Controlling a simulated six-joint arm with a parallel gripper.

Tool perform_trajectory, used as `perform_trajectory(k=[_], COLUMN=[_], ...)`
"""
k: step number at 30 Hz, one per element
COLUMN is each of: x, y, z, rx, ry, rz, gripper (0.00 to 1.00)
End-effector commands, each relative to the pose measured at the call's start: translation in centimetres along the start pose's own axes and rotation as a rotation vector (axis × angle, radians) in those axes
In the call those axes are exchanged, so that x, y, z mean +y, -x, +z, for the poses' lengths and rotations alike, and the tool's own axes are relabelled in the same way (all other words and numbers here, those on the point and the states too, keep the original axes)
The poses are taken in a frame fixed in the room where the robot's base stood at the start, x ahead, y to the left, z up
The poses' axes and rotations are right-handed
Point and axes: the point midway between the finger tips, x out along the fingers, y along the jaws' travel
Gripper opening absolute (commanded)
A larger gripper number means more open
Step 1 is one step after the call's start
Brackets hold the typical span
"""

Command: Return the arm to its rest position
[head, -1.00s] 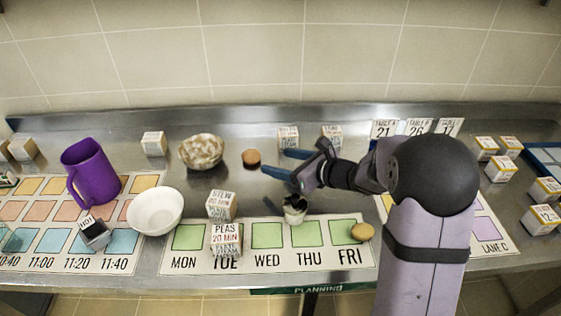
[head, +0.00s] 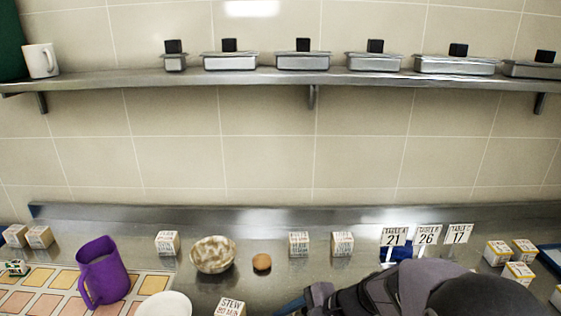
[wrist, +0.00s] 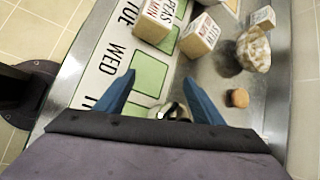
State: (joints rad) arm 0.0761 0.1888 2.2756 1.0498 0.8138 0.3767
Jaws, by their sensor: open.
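My gripper (wrist: 160,95) is open and empty in the wrist view, its two blue fingers spread apart above the counter near the weekday mat (wrist: 86,92). A small dark-and-light object (wrist: 176,111) lies low between the fingers, partly hidden by my gripper's body. In the head view my arm comes in from the lower right, and only a bit of a blue finger shows at the bottom edge.
A purple pitcher (head: 103,275), a speckled bowl (head: 213,254), a brown round item (head: 262,261) and labelled boxes (head: 299,244) stand on the counter. Number cards (head: 426,235) stand at the back right. A shelf (head: 310,77) with lidded pans runs above.

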Motion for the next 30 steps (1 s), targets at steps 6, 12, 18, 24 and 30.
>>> perform_trajectory(k=[6,12,18,24,30], x=[5.5,9.7,12.7,13.8,14.1], y=[2.9,6.0,9.5,11.6,12.0], z=[0.0,-1.1,-2.8,-4.0,-4.4], rx=[0.093,0.162,0.211,0.234,0.238], ry=[0.353,0.677,0.986,1.171,1.213], rz=[0.201,0.389,0.575,0.689,0.717], gripper=[0.62,0.62,0.62,0.62,0.62])
